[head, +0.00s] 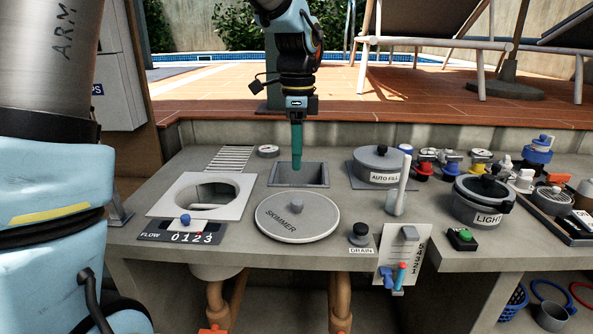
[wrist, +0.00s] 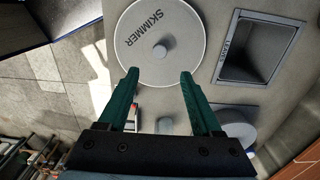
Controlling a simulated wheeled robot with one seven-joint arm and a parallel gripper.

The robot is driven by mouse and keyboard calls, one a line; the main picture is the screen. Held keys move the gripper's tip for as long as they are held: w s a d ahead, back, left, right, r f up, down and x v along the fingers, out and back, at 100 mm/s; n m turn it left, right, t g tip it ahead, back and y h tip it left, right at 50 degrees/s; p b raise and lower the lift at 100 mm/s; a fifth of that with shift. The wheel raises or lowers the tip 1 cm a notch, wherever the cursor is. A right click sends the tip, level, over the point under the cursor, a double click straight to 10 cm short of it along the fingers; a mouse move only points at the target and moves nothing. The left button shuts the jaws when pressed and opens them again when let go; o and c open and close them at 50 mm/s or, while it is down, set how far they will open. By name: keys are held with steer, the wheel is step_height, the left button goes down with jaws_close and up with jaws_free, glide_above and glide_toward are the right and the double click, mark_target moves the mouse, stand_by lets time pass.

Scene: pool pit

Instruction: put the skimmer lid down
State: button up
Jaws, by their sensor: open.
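The skimmer lid (head: 297,217) is a round grey disc marked SKIMMER with a small knob in its middle. It lies flat on the grey counter, between the square white frame with a round opening (head: 201,195) and the drain knob. In the wrist view the lid (wrist: 160,40) is just beyond my fingertips, its knob showing clear of them. My gripper (head: 297,164) points down over the rectangular recess behind the lid, with green fingers. In the wrist view my gripper (wrist: 158,72) is open, with nothing between its fingers.
The rectangular recess (head: 312,175) lies behind the lid. The flow panel (head: 182,231) is at front left, the drain knob (head: 360,234) at right. The AUTO FILL lid (head: 378,164), an upright white handle (head: 400,188) and the LIGHT pot (head: 482,200) stand further right.

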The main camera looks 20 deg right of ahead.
steer(key=s+a+f+n, duration=0.1)
steer(key=a+f+n, duration=0.2)
steer(key=a+n, duration=0.4)
steer(key=s+a+f+n+t, duration=0.1)
steer(key=a+f+n, duration=0.2)
steer(key=a+n, duration=0.4)
steer(key=s+a+f+n, duration=0.2)
steer(key=a+n, duration=0.6)
steer(key=a, duration=0.8)
steer(key=shift+f+t, duration=0.3)
steer(key=shift+f, duration=0.55)
steer(key=shift+a, duration=0.1)
